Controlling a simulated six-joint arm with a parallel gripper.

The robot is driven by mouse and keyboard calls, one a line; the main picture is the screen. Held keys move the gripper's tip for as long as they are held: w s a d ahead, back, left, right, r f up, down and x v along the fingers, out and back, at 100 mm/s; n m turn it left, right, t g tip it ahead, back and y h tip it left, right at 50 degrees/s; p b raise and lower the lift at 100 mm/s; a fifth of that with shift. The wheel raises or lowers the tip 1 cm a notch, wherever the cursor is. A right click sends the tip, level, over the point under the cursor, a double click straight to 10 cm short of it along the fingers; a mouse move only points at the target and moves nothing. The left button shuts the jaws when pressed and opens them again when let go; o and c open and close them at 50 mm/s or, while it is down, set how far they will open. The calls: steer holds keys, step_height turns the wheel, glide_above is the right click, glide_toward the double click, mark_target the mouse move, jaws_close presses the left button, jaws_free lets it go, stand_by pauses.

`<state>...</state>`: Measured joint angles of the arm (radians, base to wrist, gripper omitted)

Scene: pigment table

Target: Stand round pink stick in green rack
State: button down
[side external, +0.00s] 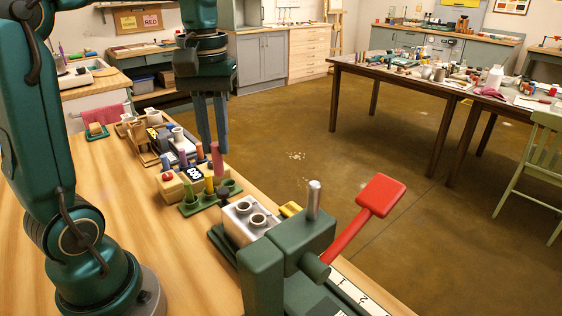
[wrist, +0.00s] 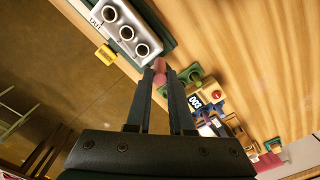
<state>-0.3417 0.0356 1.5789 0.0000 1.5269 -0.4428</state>
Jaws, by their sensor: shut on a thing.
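The round pink stick (side external: 216,158) is upright between the fingertips of my gripper (side external: 216,148). Its lower end is close to the right end of the green rack (side external: 190,209); I cannot tell whether it is in a hole or just above one. The rack holds a yellow stick (side external: 209,185) and a green stick (side external: 187,191). In the wrist view, the pink stick (wrist: 159,74) shows end-on between the fingertips of my gripper (wrist: 160,76). Part of the green rack (wrist: 194,74) shows just right of the fingers; the rest is hidden.
A pale metal block with round holes (side external: 237,213) stands close in front of the rack, beside a green press with a red lever (side external: 378,195). A wooden block with a red button (side external: 168,178) and other items crowd behind. The table's left side (side external: 120,190) is clear.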

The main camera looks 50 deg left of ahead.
stand_by(0.3)
steer(key=shift+w, duration=0.15)
steer(key=w+a+f+m, duration=0.1)
steer(key=w+a+f, duration=0.1)
steer(key=w+a, duration=0.5)
steer(key=shift+n, duration=0.5)
steer(key=shift+w+a+f, duration=0.15)
steer(key=shift+a+f, duration=0.9)
steer(key=shift+f, duration=0.65)
steer(key=shift+w+a+f, duration=0.15)
steer(key=shift+a+f, duration=0.95)
steer(key=shift+f, duration=0.55)
steer(key=shift+w+a+f, duration=0.15)
steer(key=shift+a+f, duration=0.9)
steer(key=shift+f, duration=0.65)
steer(key=shift+f, duration=0.45)
steer(key=shift+f, duration=0.35)
steer(key=shift+f, duration=0.2)
